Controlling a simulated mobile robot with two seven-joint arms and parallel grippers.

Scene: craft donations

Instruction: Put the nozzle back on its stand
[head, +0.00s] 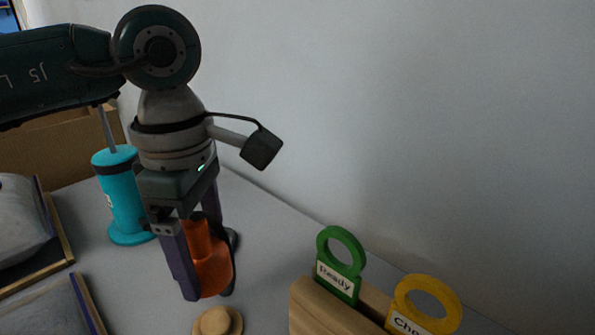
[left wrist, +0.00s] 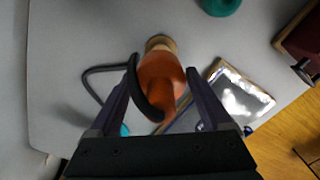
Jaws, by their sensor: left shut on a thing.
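My left gripper (head: 208,288) is shut on an orange nozzle (head: 210,262), with a dark finger on either side of it. The nozzle also shows in the left wrist view (left wrist: 162,78), between the fingers, with a black curved strip along it. It looks roughly upright in the head view. A round wooden piece (head: 217,321) is just in front of the nozzle at the bottom edge; I cannot tell whether it is the stand. A tan round end (left wrist: 160,43) shows beyond the nozzle in the wrist view. My right gripper is not in view.
A teal pump-like cylinder (head: 124,195) stands left of the gripper. A wooden block (head: 325,316) at front right holds a green "Ready" tag (head: 340,268) and a yellow tag (head: 425,303). Trays with pouches (head: 20,225) lie at left. A wall stands behind.

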